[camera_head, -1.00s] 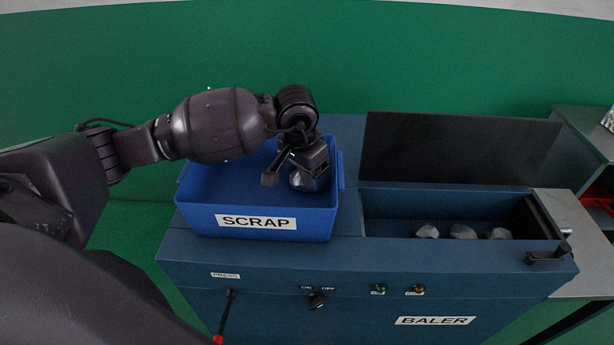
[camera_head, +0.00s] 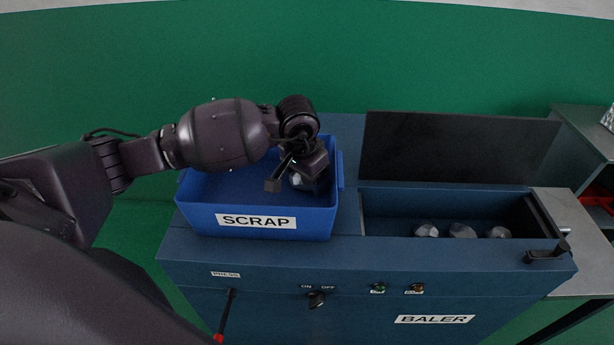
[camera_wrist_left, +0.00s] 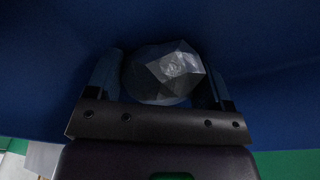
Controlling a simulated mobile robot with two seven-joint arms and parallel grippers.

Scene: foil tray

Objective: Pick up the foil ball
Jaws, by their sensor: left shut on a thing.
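The foil ball (camera_head: 297,180) is a faceted silver lump inside the blue SCRAP bin (camera_head: 200,220), at its right side. My left gripper (camera_head: 291,181) reaches down into the bin and is shut on the ball, partly hiding it in the head view. In the left wrist view the foil ball (camera_wrist_left: 165,72) sits between the two fingers of the gripper (camera_wrist_left: 160,80), with the blue bin behind it. Whether the ball touches the bin floor cannot be told. My right gripper is not in view.
Right of the bin, the baler (camera_head: 450,262) has an open chamber holding several foil balls (camera_head: 462,231), its dark lid (camera_head: 455,148) raised behind. A latch handle (camera_head: 548,253) stands at the chamber's right. A grey side table (camera_head: 580,225) is at far right.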

